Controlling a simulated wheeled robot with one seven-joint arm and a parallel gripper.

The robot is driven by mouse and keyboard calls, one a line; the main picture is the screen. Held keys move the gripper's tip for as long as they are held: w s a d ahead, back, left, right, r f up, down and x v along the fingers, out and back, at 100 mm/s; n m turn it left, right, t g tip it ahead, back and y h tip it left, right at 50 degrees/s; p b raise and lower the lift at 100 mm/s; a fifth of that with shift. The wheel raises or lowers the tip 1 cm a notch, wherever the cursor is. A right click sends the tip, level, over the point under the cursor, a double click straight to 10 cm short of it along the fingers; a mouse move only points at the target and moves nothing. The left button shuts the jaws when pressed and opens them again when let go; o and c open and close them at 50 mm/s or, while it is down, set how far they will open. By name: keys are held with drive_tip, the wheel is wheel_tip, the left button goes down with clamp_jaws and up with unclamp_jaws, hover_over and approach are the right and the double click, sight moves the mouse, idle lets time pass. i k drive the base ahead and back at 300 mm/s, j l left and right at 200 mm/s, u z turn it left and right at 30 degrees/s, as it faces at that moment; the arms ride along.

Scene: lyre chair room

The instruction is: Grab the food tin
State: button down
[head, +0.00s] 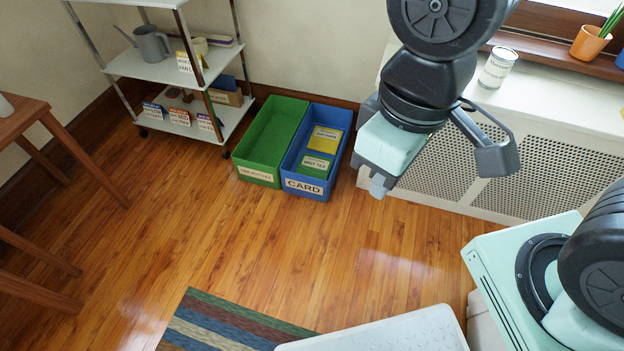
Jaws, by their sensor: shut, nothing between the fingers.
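The food tin (498,67), a small white can with dark lettering on its label, stands upright on the white radiator cover below the window, at the upper right of the head view. My gripper (378,185) hangs to the left of the tin and lower in the picture, pointing down. It is shut and empty, and it shows apart from the tin. My wrist and arm links hide part of the radiator cover to the left of the tin.
An orange plant pot (590,42) stands on the wooden sill at right. Green (245,150) and blue (292,165) bins sit on the floor, left of my gripper. A white shelf unit (150,66) and wooden table (20,112) stand at left. The middle floor is clear.

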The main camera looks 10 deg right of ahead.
sight(501, 60)
drive_tip(key=i+z, duration=0.3)
drive_tip(key=i, duration=0.2)
drive_tip(key=i+j+z, duration=0.3)
drive_tip(key=i, duration=0.15)
drive_tip(key=i+j+z, duration=0.3)
drive_tip(key=i, duration=0.15)
drive_tip(key=l, duration=0.1)
